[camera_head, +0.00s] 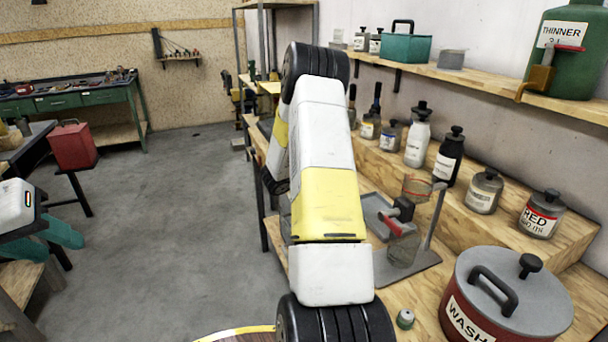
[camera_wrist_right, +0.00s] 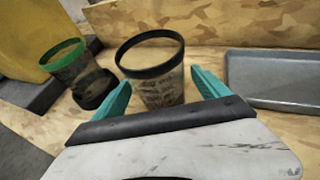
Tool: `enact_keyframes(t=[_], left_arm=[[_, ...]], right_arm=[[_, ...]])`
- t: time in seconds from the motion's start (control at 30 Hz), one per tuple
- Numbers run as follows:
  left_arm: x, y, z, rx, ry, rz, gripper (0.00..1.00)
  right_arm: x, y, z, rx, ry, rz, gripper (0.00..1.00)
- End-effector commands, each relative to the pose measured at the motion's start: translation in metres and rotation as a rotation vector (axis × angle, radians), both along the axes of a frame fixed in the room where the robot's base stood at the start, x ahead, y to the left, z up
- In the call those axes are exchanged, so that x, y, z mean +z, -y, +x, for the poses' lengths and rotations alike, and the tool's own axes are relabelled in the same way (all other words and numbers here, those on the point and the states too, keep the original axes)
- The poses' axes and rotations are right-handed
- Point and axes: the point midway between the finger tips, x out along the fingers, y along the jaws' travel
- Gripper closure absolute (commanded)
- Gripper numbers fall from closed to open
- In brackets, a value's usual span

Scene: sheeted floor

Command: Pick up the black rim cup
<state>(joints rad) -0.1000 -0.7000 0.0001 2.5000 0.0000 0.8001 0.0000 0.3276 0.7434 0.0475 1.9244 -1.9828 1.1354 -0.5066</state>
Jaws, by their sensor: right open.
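The black rim cup (camera_wrist_right: 155,90) stands upright on a wooden surface in the right wrist view. It is patterned tan and dark with a black band around its mouth. My right gripper (camera_wrist_right: 160,92) is open, with one teal finger on either side of the cup; I cannot tell whether they touch it. The black rim cup does not show in the head view. My left gripper (camera_head: 58,245) is at the left edge of the head view, white with teal fingers apart, open and empty over the floor side.
A green rim cup (camera_wrist_right: 72,72) stands left of the black rim cup. A grey tray (camera_wrist_right: 275,80) lies to the right. In the head view, a wash pot (camera_head: 505,295), a red-labelled jar (camera_head: 541,214) and several bottles line the right bench. My arm blocks the middle.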

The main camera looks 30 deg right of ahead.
Motion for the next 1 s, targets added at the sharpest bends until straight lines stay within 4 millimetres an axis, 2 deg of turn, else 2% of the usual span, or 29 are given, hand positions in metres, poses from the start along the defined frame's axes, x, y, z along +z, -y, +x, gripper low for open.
enact_keyframes(t=[0.1,0.37,0.73,1.0], left_arm=[[0.0000,0.0000,0.0000,0.000,0.000,0.000,0.64],[0.0000,0.0000,0.0000,0.000,0.000,0.000,0.64],[0.0000,0.0000,0.0000,0.000,0.000,0.000,0.64],[0.0000,0.0000,0.0000,0.000,0.000,0.000,0.64]], right_arm=[[-0.0042,0.0087,0.0028,0.000,0.000,0.002,0.15],[-0.0042,0.0100,0.0036,0.001,0.001,0.001,0.17],[-0.0040,0.0099,0.0035,0.001,0.001,0.001,0.89],[-0.0023,0.0100,0.0037,0.000,0.002,0.000,0.90]])
